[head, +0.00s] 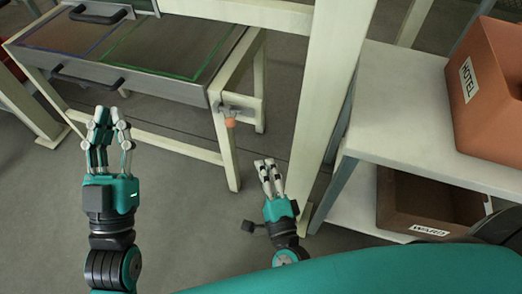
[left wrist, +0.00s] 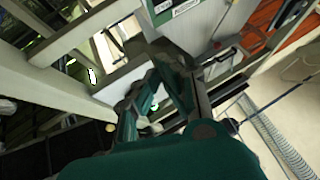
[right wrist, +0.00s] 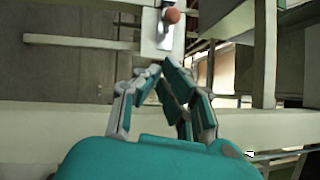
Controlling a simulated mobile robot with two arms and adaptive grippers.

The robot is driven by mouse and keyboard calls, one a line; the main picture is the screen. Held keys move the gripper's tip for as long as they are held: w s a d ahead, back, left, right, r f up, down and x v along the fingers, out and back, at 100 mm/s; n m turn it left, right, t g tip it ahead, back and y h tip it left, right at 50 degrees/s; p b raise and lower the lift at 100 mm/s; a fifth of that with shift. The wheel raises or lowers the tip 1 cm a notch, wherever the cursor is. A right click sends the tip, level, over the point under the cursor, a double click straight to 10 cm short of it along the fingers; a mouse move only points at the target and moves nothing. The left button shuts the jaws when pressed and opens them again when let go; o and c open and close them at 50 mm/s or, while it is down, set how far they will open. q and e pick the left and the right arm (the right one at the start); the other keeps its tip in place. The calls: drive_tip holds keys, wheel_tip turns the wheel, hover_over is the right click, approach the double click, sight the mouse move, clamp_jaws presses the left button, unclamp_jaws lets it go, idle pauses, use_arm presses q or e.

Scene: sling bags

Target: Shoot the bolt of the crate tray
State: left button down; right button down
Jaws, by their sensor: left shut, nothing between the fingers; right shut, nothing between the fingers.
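The crate tray (head: 160,84) is a grey, drawer-like tray with a black front handle (head: 88,79), set in a cream frame at the upper left of the head view. A metal bolt with an orange ball knob (head: 231,122) sits at its right front corner. The knob also shows at the top of the right wrist view (right wrist: 171,15). My right gripper (head: 266,163) is shut and empty, below and right of the knob, apart from it. My left gripper (head: 111,112) is shut and empty in front of the tray, apart from it.
A cream post (head: 330,70) stands right of the bolt. Beyond it, a white shelf holds an orange bin marked HOTEL (head: 490,90), with a brown bin marked WARD (head: 415,205) below. Blue and green outlines mark the tray's floor. Grey floor is free between my arms.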

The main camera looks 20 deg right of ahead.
use_arm(q)
drive_tip(key=shift+w+f+g, duration=0.35)
drive_tip(key=shift+f+g, duration=0.05)
drive_tip(key=shift+f, duration=0.15)
use_arm(e)
drive_tip(key=shift+s+f, duration=0.15)
drive_tip(key=shift+s, duration=1.05)
